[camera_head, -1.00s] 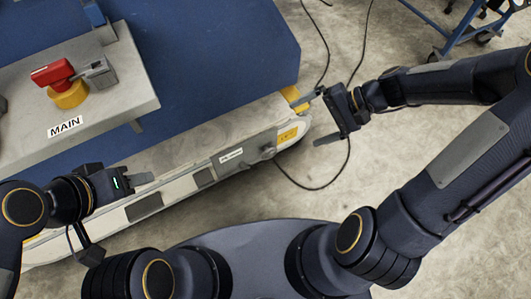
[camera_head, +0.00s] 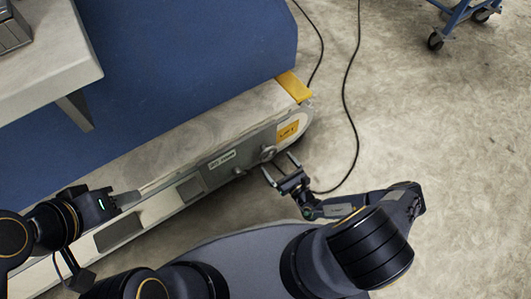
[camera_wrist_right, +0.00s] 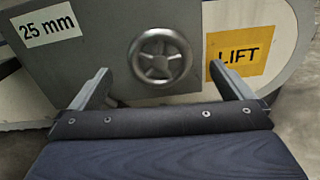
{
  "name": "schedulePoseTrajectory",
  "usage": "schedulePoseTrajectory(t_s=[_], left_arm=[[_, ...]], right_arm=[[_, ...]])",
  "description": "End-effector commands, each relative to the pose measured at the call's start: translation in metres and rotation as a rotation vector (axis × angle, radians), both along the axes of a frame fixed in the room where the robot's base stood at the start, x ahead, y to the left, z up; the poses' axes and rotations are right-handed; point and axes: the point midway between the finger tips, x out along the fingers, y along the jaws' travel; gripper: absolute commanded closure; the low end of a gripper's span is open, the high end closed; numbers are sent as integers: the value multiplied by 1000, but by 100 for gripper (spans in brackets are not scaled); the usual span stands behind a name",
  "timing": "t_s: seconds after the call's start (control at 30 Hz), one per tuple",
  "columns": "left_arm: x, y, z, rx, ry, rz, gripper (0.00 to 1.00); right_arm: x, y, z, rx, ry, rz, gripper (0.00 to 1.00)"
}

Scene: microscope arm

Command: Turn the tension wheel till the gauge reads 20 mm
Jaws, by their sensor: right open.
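The tension wheel (camera_head: 268,153) is a small grey metal handwheel on the side panel of the conveyor. In the right wrist view the spoked wheel (camera_wrist_right: 160,56) is seen face on, between and beyond the fingers. A white gauge label (camera_head: 221,159) sits left of it; in the right wrist view the label (camera_wrist_right: 47,28) reads 25 mm. My right gripper (camera_head: 280,165) is open and empty in front of the wheel, and both fingers (camera_wrist_right: 160,75) appear clear of it. My left gripper (camera_head: 132,198) is by the conveyor's left part; its opening is unclear.
A yellow LIFT sign (camera_wrist_right: 241,50) is right of the wheel. The conveyor (camera_head: 190,138) has a yellow end piece (camera_head: 294,86). A blue surface (camera_head: 200,60) and a grey table (camera_head: 45,60) lie behind. A black cable (camera_head: 348,100) crosses the floor; a blue cart (camera_head: 455,18) stands far right.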

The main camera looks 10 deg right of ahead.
Motion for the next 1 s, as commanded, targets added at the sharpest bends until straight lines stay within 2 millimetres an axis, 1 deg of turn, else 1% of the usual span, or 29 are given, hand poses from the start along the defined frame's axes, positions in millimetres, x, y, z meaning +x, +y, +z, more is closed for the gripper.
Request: schedulePoseTrajectory(t_s=[0.03, 0.17, 0.3, 0.5, 0.63, 0.87, 1.0], left_arm=[[0, 0, -3, 0, 0, 0, 61], [0, 0, -9, 0, 0, 0, 61], [0, 0, -17, 0, 0, 0, 61], [0, 0, -25, 0, 0, 0, 61], [0, 0, -26, 0, 0, 0, 61], [0, 0, -25, 0, 0, 0, 61], [0, 0, -25, 0, 0, 0, 61]], right_arm=[[4, 2, -3, 5, 2, -5, 0], [21, 9, -3, 3, -1, -2, 0], [43, 17, -3, 2, 0, 0, 0], [65, 25, -2, 3, 0, -1, 0], [70, 27, -1, 2, 0, 0, 0], [71, 27, 0, 2, 1, -1, 0], [71, 27, 0, 2, 1, 0, 18]])
